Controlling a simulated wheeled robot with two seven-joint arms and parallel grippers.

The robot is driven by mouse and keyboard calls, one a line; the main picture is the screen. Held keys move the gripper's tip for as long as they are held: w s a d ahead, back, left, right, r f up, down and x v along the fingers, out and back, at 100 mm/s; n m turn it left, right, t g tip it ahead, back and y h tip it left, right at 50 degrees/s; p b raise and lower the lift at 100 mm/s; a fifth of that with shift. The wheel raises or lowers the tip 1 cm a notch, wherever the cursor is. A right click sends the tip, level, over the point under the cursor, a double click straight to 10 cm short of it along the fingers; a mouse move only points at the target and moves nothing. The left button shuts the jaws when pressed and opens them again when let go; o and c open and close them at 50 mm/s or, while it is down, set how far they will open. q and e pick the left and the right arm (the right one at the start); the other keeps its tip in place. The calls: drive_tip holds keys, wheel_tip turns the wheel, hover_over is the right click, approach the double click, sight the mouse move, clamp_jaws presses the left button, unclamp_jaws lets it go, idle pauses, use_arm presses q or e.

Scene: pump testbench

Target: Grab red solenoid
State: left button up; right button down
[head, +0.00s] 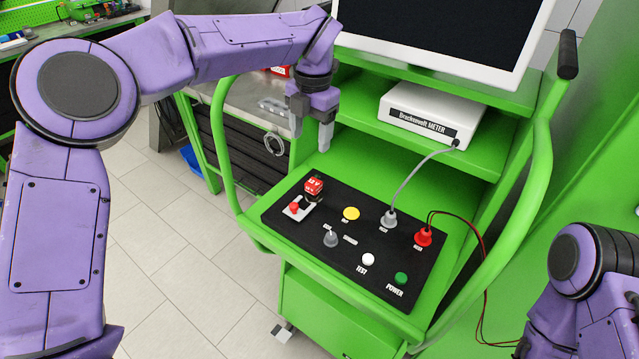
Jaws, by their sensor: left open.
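A small red block with white markings (314,186), which looks like the red solenoid, stands at the back left of the black control panel (340,268). Its base is dark. My left gripper (311,134) points down above and behind this block in the picture, with its two grey fingers apart and nothing between them. It does not touch the block. My right gripper is out of view; only part of my right arm shows at the lower right.
A red knob on a light plate (297,209) sits close to the block. A grey plug with a cable (389,218) and a red plug with wires (423,237) stand on the panel. Green rails (222,140) flank it. A white meter box (432,113) and monitor are behind.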

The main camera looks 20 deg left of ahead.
sight(314, 182)
use_arm(q)
drive_tip(key=shift+h, duration=0.3)
drive_tip(key=f+b, duration=0.4)
drive_tip(key=b, duration=0.1)
drive_tip(key=shift+w+d+f, duration=0.15)
drive_tip(key=shift+d+f, duration=0.25)
drive_tip(key=f+p, duration=0.1)
drive_tip(key=f, duration=0.4)
drive_tip(key=f+p, duration=0.1)
drive_tip(key=f, duration=0.4)
drive_tip(key=shift+a+p, duration=0.2)
drive_tip(key=shift+p, duration=0.2)
drive_tip(key=shift+f, duration=0.25)
drive_tip(key=c, duration=1)
drive_tip(key=shift+c, duration=1)
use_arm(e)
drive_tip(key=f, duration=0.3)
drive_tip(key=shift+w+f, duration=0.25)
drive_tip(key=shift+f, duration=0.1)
use_arm(q)
drive_tip(key=shift+r, duration=0.15)
